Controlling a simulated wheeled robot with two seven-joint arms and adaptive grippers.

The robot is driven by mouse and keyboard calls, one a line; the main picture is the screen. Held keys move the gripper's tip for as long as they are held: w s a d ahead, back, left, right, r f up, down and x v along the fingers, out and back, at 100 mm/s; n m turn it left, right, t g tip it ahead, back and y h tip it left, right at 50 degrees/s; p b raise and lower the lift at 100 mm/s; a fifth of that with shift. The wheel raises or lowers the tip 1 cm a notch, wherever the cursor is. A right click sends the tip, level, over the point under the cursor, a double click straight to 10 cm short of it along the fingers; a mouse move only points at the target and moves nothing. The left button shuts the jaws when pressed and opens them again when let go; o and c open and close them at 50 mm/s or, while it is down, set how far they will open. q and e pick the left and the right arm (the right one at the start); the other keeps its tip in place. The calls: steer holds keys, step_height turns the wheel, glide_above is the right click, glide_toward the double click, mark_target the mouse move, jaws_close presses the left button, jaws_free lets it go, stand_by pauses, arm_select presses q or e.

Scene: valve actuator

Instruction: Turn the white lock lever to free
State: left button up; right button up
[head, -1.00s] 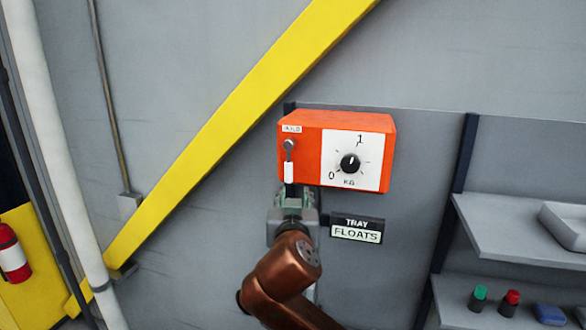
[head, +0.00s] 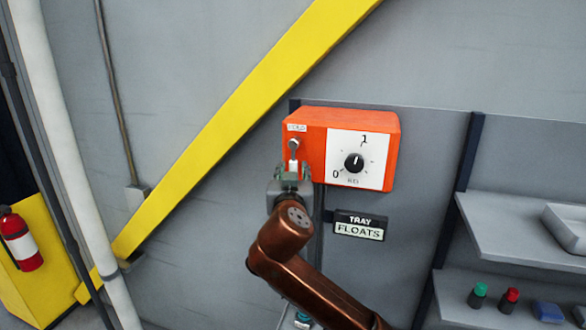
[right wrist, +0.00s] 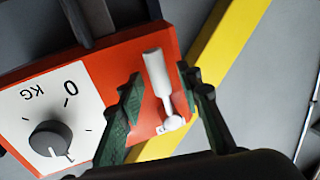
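The white lock lever (head: 293,164) is on the left part of the front of the orange box (head: 312,152) and hangs down from its pivot. In the right wrist view, which is turned nearly upside down, the lever (right wrist: 157,74) stands between the two green fingers. My right gripper (head: 291,172) is at the lever from below. In the right wrist view the right gripper (right wrist: 160,76) is open, with a visible gap between the lever and each finger. My left gripper is not in view.
A black dial (head: 354,163) sits on the box's white panel, right of the lever. A sign reading TRAY FLOATS (head: 360,226) is below the box. A yellow diagonal beam (head: 225,130) crosses the wall at the left. A grey shelf (head: 510,232) is at the right.

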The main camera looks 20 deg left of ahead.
steer(key=shift+c, duration=0.7)
jaws_close()
